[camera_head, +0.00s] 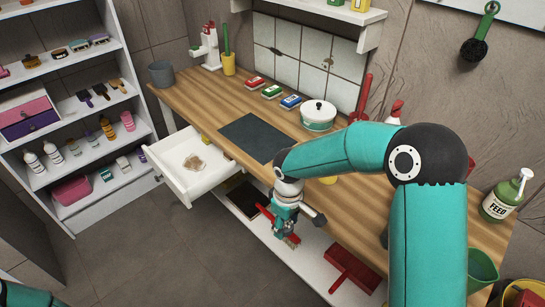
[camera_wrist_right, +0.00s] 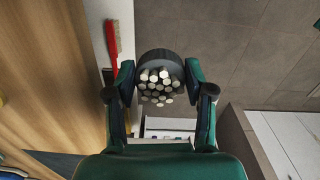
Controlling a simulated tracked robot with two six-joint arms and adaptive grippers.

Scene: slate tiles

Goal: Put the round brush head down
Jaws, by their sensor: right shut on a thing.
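My right gripper (camera_head: 287,230) is in front of the workbench, above the low white shelf under the table top. In the right wrist view, my right gripper (camera_wrist_right: 160,88) is shut on the round brush head (camera_wrist_right: 161,77), a dark disc with several pale bristle tufts facing the camera. Its two fingers grip the disc from both sides. In the head view the brush head is mostly hidden by the gripper. My left gripper is not in view.
An open white drawer (camera_head: 178,179) juts out at left. The low shelf (camera_head: 306,258) holds a red dustpan (camera_head: 352,270); a red brush (camera_wrist_right: 112,42) lies beside the gripper.

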